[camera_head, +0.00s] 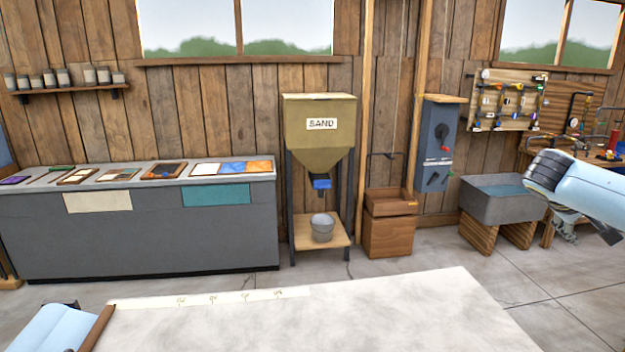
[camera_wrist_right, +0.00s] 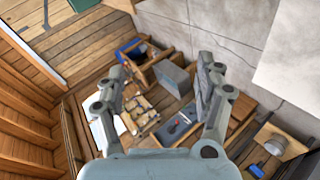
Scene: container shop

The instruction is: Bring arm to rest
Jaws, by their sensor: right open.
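My right arm comes in from the right edge of the head view, raised in front of the sink and workbench. Its gripper (camera_head: 567,226) hangs below the wrist, partly hidden by the arm. In the right wrist view the two fingers of the gripper (camera_wrist_right: 164,95) stand wide apart with nothing between them. It is open and empty, well above the floor. A light blue part of my own body shows at the lower left of the head view, but no left gripper shows.
A pale table (camera_head: 400,310) fills the near foreground, bare except for a marked strip (camera_head: 215,299). Beyond it stand a grey counter (camera_head: 140,235), a sand hopper (camera_head: 318,135) with a bucket (camera_head: 322,227) below, a wooden box (camera_head: 388,235) and a grey sink (camera_head: 498,205). Open floor lies between.

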